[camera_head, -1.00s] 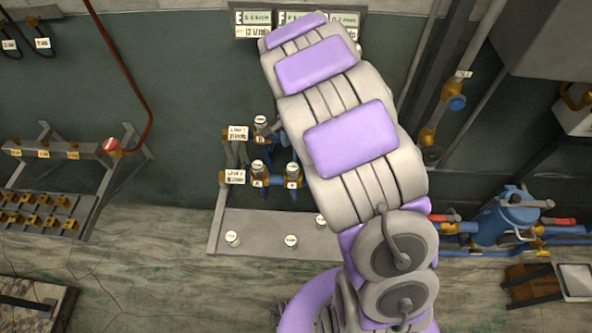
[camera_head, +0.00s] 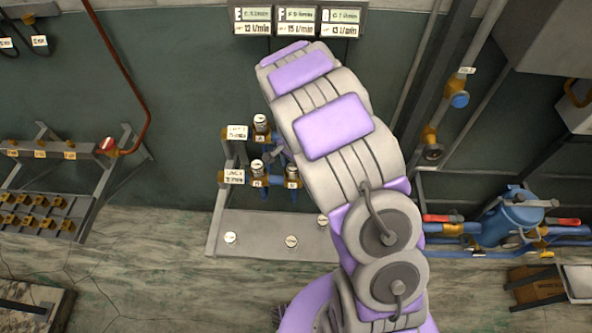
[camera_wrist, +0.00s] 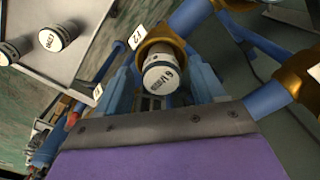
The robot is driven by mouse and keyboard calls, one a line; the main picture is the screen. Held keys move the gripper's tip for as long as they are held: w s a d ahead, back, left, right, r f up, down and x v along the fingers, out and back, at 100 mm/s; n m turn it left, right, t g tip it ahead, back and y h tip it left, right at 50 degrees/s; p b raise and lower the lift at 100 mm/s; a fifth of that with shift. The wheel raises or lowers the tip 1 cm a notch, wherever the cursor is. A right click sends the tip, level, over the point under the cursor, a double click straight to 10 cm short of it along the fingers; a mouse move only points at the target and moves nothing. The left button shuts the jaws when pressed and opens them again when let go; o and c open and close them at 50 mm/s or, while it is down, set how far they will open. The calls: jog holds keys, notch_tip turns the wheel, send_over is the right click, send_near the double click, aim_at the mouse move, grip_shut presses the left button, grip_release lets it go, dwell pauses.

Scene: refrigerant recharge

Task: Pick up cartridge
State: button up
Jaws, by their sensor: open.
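In the wrist view a white cartridge (camera_wrist: 163,72) with a dark band and printed label sits in a brass socket (camera_wrist: 152,46) on blue piping. My gripper (camera_wrist: 161,88) is open, with its light blue fingers on either side of this cartridge. I cannot tell whether they touch it. In the head view my gripper is hidden behind my arm. White-topped cartridges show there in the valve stand, at the top (camera_head: 260,121), lower left (camera_head: 257,166) and lower right (camera_head: 292,171). Others stand on the grey shelf, including a left one (camera_head: 230,238) and a middle one (camera_head: 291,241).
The grey shelf (camera_head: 255,222) lies below the valve stand. Flow displays (camera_head: 297,20) hang on the wall above. A rack with brass fittings (camera_head: 38,212) is at left. A blue pump with red-handled valves (camera_head: 510,218) is at right. Open floor lies in front.

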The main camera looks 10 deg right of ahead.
jog(key=shift+a+r, duration=0.1)
jog(key=shift+a, duration=0.85)
jog(key=shift+c, duration=1.3)
jog(key=shift+d, duration=1.05)
jog(key=c, duration=0.6)
jog(key=shift+a, duration=0.1)
jog(key=c, duration=0.3)
jog(key=shift+a, duration=0.45)
